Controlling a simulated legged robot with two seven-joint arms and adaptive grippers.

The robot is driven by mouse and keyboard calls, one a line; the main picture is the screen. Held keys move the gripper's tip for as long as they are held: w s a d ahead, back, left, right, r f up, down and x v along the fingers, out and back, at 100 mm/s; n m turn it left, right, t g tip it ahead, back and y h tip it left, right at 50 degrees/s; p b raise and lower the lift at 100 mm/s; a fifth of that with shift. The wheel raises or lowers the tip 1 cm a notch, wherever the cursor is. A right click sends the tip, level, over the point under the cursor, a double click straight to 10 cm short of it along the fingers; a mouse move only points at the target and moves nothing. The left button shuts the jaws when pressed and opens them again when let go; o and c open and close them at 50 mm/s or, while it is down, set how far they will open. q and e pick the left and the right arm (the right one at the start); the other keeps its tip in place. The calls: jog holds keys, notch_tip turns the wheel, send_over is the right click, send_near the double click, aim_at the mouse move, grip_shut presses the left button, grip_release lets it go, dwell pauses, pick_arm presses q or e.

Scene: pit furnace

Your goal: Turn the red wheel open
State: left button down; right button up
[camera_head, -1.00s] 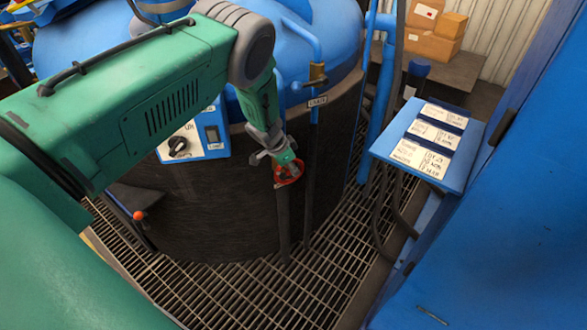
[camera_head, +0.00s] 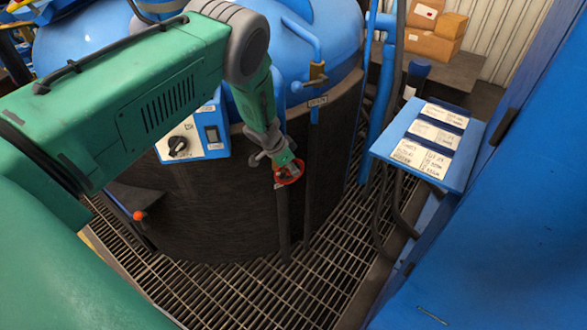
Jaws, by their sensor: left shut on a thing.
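The red wheel (camera_head: 291,176) is a small handwheel on a dark vertical pipe in front of the dark furnace wall. My left arm reaches in from the left and bends down to it. My left gripper (camera_head: 284,168) is shut on the red wheel at its near upper side. The gripper's fingers hide part of the wheel's rim. My right gripper is out of view.
The furnace (camera_head: 230,215) has a blue lid and a blue control box (camera_head: 196,142) with a black knob. A blue stand with labelled cards (camera_head: 425,140) is at right. Metal grating (camera_head: 250,290) covers the floor. Cardboard boxes (camera_head: 432,45) sit at the back.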

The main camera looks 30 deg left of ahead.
pick_arm(q)
jog(key=shift+a, duration=0.15)
dwell(0.8)
jog(key=c, duration=1.8)
grip_release()
jog(key=v, duration=1.1)
jog(key=shift+s+a+r, duration=0.1)
jog(key=shift+a+r, duration=0.05)
jog(key=shift+r, duration=0.2)
